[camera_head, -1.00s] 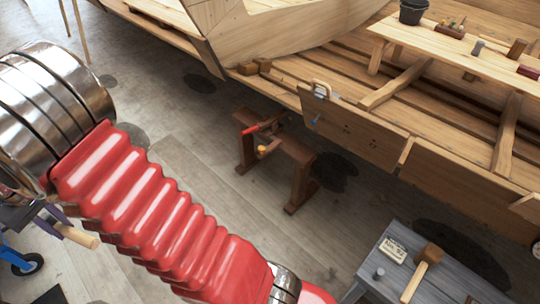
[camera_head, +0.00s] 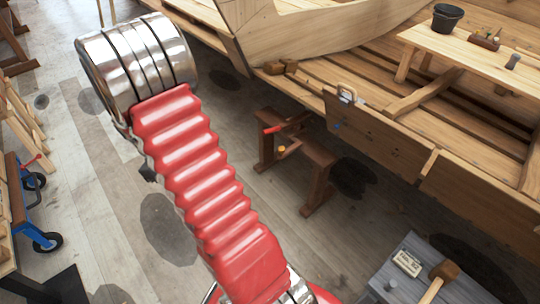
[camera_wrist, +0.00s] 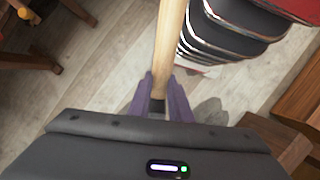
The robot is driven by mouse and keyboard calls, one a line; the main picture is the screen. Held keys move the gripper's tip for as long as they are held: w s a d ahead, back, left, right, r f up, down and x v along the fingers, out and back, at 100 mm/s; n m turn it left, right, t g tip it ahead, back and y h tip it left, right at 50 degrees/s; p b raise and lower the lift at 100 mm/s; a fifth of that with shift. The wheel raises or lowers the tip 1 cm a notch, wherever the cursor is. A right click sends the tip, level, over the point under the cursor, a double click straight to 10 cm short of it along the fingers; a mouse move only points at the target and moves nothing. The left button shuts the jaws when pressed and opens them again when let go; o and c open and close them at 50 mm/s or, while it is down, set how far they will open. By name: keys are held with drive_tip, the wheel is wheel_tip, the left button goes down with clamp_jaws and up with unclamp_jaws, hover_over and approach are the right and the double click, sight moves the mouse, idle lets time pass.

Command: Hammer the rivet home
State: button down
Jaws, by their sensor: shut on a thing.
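My gripper (camera_wrist: 163,82), with purple fingers, is shut on a pale wooden handle (camera_wrist: 170,40) in the wrist view. The handle runs up out of the picture, so its head does not show. My gripper is outside the head view. The hull's lower plank (camera_head: 375,135) stands on edge at the middle right of the head view. Small dark dots mark the plank, but I cannot tell which is the rivet.
A wooden sawhorse (camera_head: 295,155) stands before the hull. A grey bench (camera_head: 410,248) at lower right bears a mallet (camera_head: 438,279) and a labelled box (camera_head: 407,262). A blue-framed cart (camera_head: 30,225) is at left. Open floor lies between.

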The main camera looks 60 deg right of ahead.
drive_tip(key=s+d+f+n+g+h, duration=0.2)
drive_tip(key=s+d+n+h, duration=1)
drive_tip(key=s+d, duration=1.5)
drive_tip(key=d+g+h, duration=0.1)
drive_tip(key=h, duration=0.5)
drive_tip(key=shift+d+n, duration=0.2)
drive_tip(key=shift+n, duration=0.1)
drive_tip(key=shift+s+d+r, duration=0.1)
drive_tip(key=shift+s, duration=0.05)
drive_tip(key=shift+r+x, duration=0.2)
drive_tip(key=shift+x, duration=0.75)
drive_tip(key=shift+r+x, duration=0.15)
drive_tip(key=shift+x, duration=0.8)
